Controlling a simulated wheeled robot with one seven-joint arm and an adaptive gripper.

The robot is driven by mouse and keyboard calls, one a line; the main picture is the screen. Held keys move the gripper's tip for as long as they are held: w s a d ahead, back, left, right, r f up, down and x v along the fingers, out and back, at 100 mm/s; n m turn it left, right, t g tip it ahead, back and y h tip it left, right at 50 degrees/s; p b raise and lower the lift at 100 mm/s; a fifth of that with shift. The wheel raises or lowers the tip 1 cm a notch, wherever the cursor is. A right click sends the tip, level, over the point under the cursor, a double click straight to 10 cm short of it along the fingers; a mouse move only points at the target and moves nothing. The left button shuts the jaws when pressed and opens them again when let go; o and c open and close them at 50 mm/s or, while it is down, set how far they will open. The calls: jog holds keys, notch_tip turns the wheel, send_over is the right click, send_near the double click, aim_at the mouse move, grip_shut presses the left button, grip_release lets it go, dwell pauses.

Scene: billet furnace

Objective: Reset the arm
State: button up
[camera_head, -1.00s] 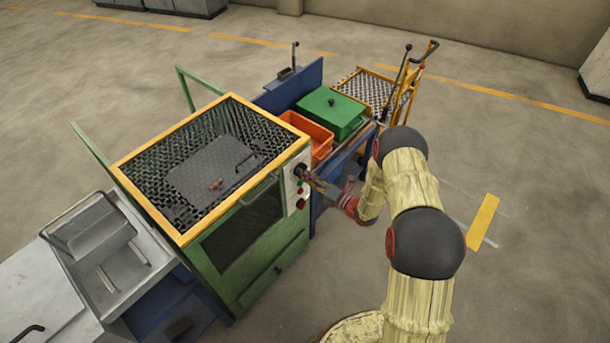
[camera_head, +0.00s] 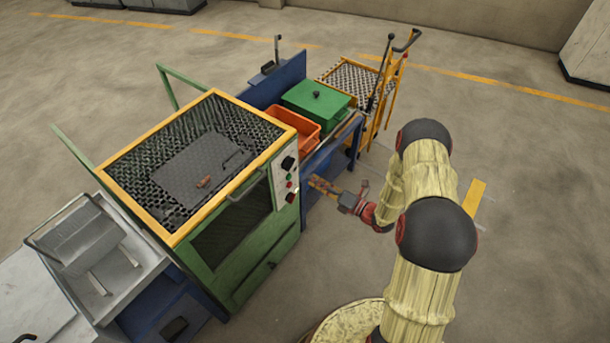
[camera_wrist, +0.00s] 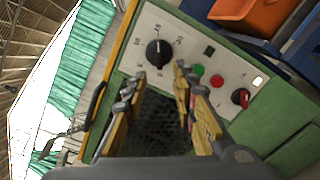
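My gripper (camera_head: 324,186) is at the right of the furnace, low beside its control panel and apart from it in the head view. In the wrist view my gripper (camera_wrist: 155,105) shows two yellow, worn fingers spread apart with nothing between them. The green furnace (camera_head: 245,277) has a yellow-framed mesh top. Its white control panel (camera_wrist: 188,48) carries a black dial (camera_wrist: 159,53), a green button (camera_wrist: 198,70), a red button (camera_wrist: 217,81) and a red-and-black knob (camera_wrist: 240,97). My arm bends down from the right of the head view.
A blue bench behind the furnace holds an orange bin (camera_head: 299,131) and a green lidded box (camera_head: 314,106). A yellow cart (camera_head: 355,80) stands beyond it. A sink (camera_head: 128,257) is at left. Open floor lies at right.

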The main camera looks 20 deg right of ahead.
jog(key=shift+s+d, duration=0.45)
jog(key=shift+s, duration=0.15)
